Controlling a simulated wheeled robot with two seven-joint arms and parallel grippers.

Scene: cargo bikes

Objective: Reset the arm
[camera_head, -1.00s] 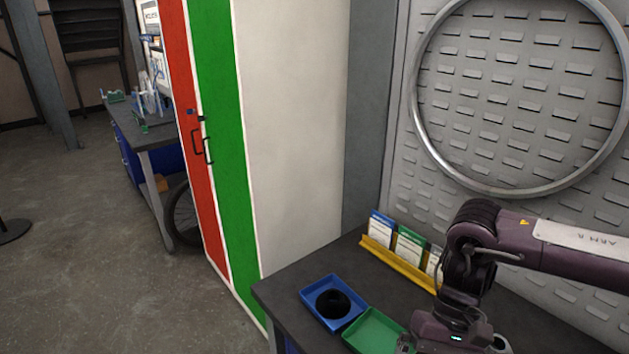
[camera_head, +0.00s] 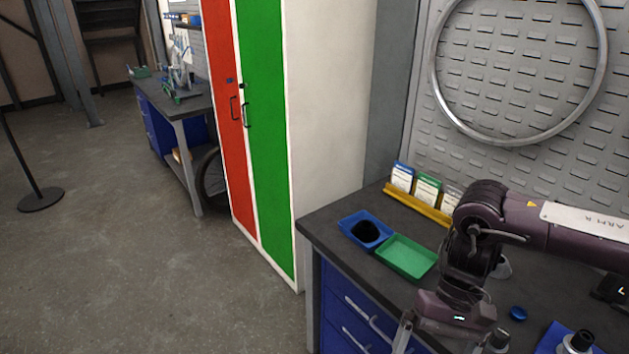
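My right arm comes in from the right over the workbench, its wrist bent down. My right gripper (camera_head: 447,345) is at the bottom edge, in front of the bench's front edge. Its fingers are partly cut off by the frame. One finger shows at the left and another part at the right with a gap between them, and I see nothing held. My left arm and gripper are not in view.
The workbench (camera_head: 335,215) holds a blue tray (camera_head: 347,219) with a black item, an empty green tray (camera_head: 407,257) and a yellow card holder (camera_head: 416,204). A blue cap (camera_head: 518,313) lies at the right. A red-and-green locker (camera_head: 262,130) stands left.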

